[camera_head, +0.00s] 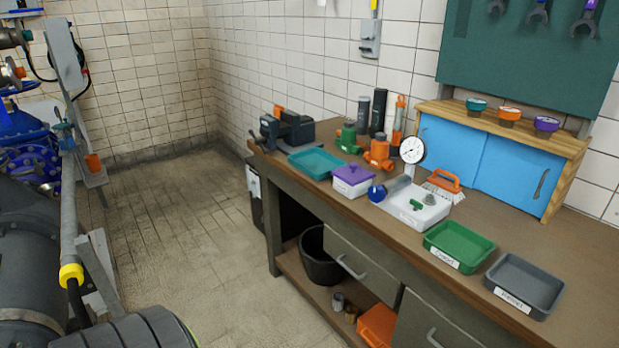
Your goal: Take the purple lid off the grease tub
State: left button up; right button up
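Two purple-lidded containers show in the head view, and I cannot tell from the picture alone which is the grease tub. A white box with a purple lid (353,174) sits near the front edge of the workbench, its lid on. A small round tub with a purple lid (546,124) stands at the right end of the wooden cabinet top, its lid also on. Neither of my grippers is in view.
Teal-lidded (476,104) and orange-lidded (509,114) tubs stand beside the small purple one. The workbench (570,235) holds a teal tray (315,162), a pressure gauge (412,150), a green tray (459,246) and a grey tray (524,285). Floor (190,240) left of it is clear.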

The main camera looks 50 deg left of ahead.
aim_at(353, 174)
jog(key=u, duration=1.3)
